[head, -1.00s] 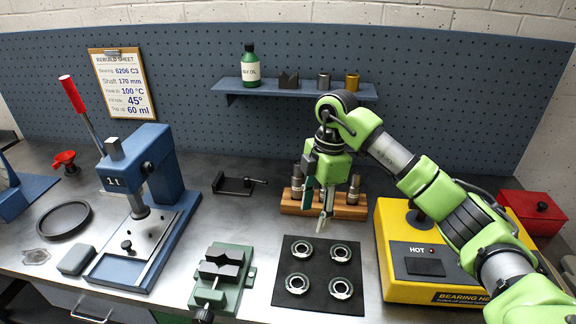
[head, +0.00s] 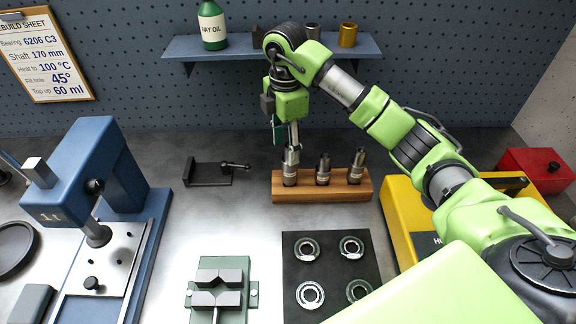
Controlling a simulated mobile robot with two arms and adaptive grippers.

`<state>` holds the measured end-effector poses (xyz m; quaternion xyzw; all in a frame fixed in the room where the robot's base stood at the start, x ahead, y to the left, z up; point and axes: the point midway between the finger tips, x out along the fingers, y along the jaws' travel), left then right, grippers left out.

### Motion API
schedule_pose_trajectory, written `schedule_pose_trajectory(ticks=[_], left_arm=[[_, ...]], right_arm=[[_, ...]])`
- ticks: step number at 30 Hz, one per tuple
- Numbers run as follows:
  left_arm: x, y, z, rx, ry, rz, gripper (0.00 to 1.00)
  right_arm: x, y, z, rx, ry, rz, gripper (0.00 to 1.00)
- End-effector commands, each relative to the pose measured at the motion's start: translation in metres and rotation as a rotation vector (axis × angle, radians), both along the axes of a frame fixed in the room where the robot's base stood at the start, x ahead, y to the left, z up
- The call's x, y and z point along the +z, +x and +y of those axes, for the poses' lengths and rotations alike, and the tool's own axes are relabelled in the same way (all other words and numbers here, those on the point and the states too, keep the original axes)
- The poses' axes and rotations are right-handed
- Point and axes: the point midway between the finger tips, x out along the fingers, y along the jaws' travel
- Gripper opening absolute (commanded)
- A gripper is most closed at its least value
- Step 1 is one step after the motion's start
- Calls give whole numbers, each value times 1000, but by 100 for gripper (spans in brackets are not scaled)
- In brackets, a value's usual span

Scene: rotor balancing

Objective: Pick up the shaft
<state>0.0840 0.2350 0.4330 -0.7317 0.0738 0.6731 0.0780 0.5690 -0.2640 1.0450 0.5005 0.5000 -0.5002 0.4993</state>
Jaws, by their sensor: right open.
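Several metal shafts stand upright in a wooden rack (head: 340,193) at the back middle of the bench. The left shaft (head: 290,174) is directly below my right gripper, the middle shaft (head: 323,168) and right shaft (head: 357,167) stand clear of it. My right gripper (head: 287,146) points down with its open fingers at the top of the left shaft. I cannot tell whether the fingers touch it. My left gripper is not in view.
A blue press (head: 100,190) stands at the left. A green vise with V-blocks (head: 220,288) and a black mat (head: 330,250) with several bearings lie in front. A yellow heater (head: 400,205) stands right of the rack. A blue shelf (head: 200,47) hangs behind.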

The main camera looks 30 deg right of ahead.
Motion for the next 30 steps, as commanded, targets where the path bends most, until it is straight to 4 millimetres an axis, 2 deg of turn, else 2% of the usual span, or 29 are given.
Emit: schedule_pose_trajectory(ticks=[6, 11, 14, 18, 21, 30], left_arm=[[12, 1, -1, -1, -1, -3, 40], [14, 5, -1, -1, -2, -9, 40], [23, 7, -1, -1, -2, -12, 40], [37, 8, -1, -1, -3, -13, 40], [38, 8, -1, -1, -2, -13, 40], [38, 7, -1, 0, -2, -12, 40]], right_arm=[[-35, -1, -1, -1, -1, 2, 48], [-45, -1, -2, 0, -1, 1, 48], [-53, -2, -5, -1, -2, 4, 48], [-74, -4, -11, -1, -2, 5, 48], [-88, -3, -10, -1, -1, 3, 48], [-97, -2, -10, 1, -1, -1, 48]])
